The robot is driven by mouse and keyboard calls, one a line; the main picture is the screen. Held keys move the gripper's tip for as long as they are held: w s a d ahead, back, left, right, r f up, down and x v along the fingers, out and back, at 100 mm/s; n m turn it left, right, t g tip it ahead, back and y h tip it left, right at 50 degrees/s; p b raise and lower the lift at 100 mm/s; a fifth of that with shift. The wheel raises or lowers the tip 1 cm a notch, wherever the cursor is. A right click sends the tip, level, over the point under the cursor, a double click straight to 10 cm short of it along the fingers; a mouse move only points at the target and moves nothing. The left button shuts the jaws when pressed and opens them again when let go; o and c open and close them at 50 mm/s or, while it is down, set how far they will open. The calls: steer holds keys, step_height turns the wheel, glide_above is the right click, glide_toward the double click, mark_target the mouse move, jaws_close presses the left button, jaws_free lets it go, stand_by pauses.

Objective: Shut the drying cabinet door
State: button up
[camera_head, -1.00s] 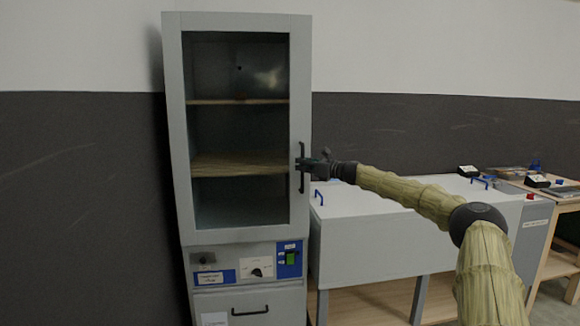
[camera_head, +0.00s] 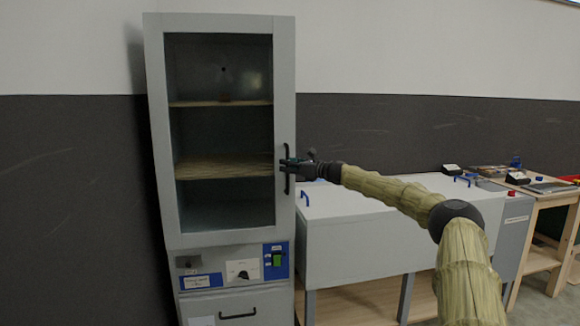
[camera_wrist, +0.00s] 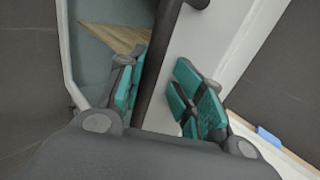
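The grey drying cabinet stands left of centre in the head view. Its tall door (camera_head: 284,85) has a glass pane and appears flush with the cabinet front; I see no gap along its edges. A dark vertical handle (camera_head: 287,151) sits on the door's right side, and the handle (camera_wrist: 157,75) also shows in the wrist view. My gripper (camera_head: 291,168) is at the handle. In the wrist view, the teal-padded fingers of my gripper (camera_wrist: 158,88) are apart, one on each side of the handle. The left finger is close to it; a gap shows at the right finger.
A control panel (camera_head: 237,268) and a drawer handle (camera_head: 238,315) lie below the door. A low grey cabinet (camera_head: 345,245) with blue handles stands to the right under my arm. A wooden table (camera_head: 543,207) is farther right. Dark wall is behind.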

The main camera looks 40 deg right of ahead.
steer(key=shift+s+f, duration=0.15)
steer(key=s+d, duration=0.2)
steer(key=s, duration=0.9)
steer(key=shift+d+r, duration=0.25)
stand_by(0.5)
steer(key=shift+s, duration=0.1)
stand_by(0.5)
steer(key=shift+f, duration=0.1)
